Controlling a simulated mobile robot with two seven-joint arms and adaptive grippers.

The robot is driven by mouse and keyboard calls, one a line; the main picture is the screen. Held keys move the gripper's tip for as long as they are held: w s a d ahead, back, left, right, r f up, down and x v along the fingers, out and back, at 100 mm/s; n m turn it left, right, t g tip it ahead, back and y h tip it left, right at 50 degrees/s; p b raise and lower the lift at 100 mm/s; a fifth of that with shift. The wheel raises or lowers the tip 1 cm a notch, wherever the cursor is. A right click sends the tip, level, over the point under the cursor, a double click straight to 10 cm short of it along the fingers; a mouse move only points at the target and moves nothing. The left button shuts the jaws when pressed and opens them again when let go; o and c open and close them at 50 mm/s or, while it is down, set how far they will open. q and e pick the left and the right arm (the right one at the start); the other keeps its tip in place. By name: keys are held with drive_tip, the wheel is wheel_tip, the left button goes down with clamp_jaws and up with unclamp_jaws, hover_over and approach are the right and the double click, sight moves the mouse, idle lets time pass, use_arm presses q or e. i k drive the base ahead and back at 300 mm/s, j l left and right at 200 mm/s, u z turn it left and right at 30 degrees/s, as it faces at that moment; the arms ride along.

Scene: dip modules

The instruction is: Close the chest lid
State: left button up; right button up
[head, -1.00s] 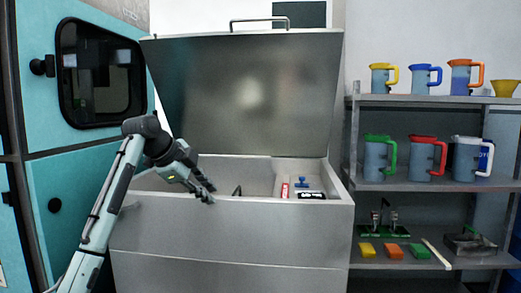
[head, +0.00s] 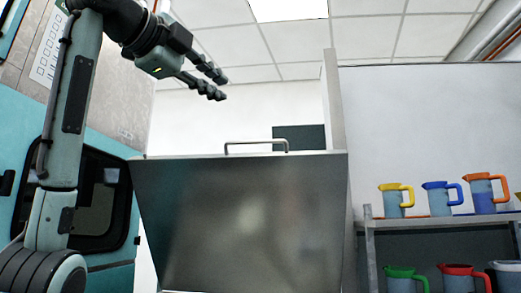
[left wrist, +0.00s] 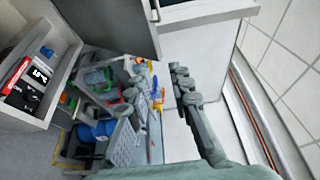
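The chest lid (head: 240,215) is a grey metal panel standing raised and open, with a bar handle (head: 256,143) on its top edge. My left gripper (head: 222,87) is above the lid and slightly left of the handle, apart from both. Its two fingers are spread with nothing between them. In the left wrist view the lid (left wrist: 110,22) shows as a dark panel at the top and the open chest (left wrist: 62,75) lies at the left. The chest body is out of the head view. My right gripper is in neither view.
A shelf (head: 440,221) at the right holds jugs with coloured rims and handles. A teal wall with a dark window (head: 105,205) is at the left. In the left wrist view, several small items (left wrist: 28,85) lie inside the chest.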

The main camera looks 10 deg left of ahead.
sight(269, 223)
drive_tip(key=i, duration=1)
